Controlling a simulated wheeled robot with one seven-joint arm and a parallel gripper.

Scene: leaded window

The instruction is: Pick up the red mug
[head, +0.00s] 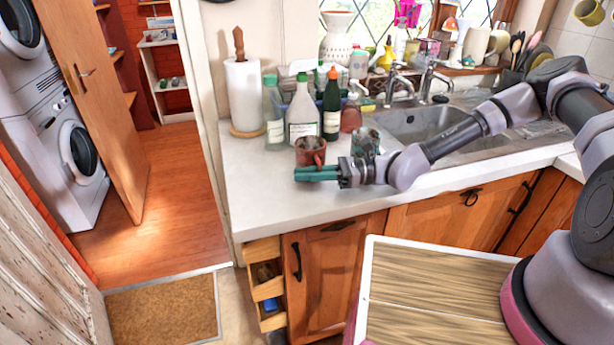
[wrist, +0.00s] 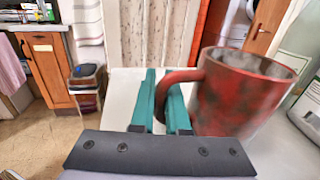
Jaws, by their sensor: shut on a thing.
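The red mug (head: 309,150) stands near the front left of the white counter in the head view, with dark blotches on its side. In the wrist view the mug (wrist: 240,92) is on the right, upright, with its handle pointing left between my fingers. My gripper (head: 317,173) has teal fingers and reaches in from the right, in front of the mug. In the wrist view my gripper (wrist: 168,100) is shut on the mug's handle. Whether the mug's base touches the counter is hard to tell.
A teal-and-brown patterned mug (head: 365,142) stands right of the red mug, close to my wrist. Behind are several bottles (head: 303,112) and a paper towel roll (head: 244,95). The sink (head: 430,122) lies to the right. The counter (head: 258,185) is bare at the front left.

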